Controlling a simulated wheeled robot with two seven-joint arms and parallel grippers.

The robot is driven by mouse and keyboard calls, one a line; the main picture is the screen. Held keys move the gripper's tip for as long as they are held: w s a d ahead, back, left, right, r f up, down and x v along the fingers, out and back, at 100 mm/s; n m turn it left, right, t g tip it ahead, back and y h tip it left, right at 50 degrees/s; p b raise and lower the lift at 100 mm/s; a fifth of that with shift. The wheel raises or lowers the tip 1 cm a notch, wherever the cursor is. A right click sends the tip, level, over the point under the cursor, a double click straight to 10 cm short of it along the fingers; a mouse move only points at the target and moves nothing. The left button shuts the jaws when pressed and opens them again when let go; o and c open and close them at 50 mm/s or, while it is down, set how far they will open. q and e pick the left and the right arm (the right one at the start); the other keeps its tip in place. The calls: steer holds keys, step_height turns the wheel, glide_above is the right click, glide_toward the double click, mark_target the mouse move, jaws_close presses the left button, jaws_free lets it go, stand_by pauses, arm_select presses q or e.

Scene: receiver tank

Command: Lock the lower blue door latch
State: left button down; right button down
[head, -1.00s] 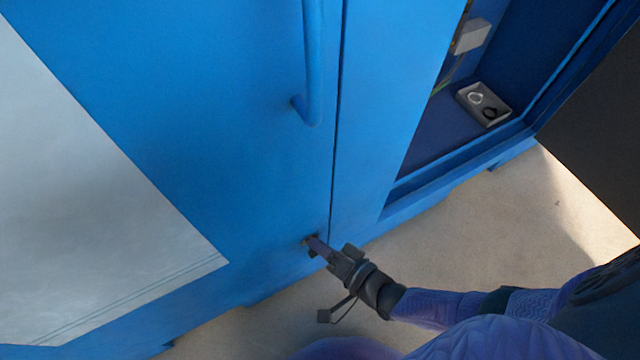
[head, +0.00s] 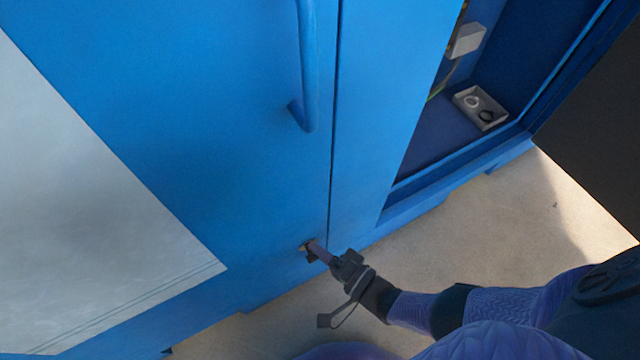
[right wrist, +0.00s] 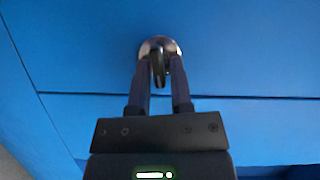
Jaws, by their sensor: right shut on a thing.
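The lower latch (head: 307,247) is a small dark fitting low on the blue door (head: 240,130), just left of the vertical door seam. In the right wrist view the latch (right wrist: 158,46) shows as a round metal base with a dark knob sticking out. My right gripper (head: 314,249) is shut on the latch knob. In the right wrist view its two fingertips (right wrist: 159,68) sit on either side of the knob. The fingers partly hide the latch in the head view. My left gripper is not in view.
A blue bar handle (head: 307,70) stands out from the door above the latch. A pale panel (head: 90,230) covers the door's left part. At right, an open cabinet bay holds a small grey tray (head: 467,108). Bare floor (head: 480,235) lies in front.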

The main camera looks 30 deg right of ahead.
steer(key=c, duration=0.7)
jaws_free()
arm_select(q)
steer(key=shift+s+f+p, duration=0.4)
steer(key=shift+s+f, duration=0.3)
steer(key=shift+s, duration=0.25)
arm_select(e)
steer(key=v, duration=1)
steer(key=shift+o, duration=0.2)
steer(key=shift+f, duration=0.1)
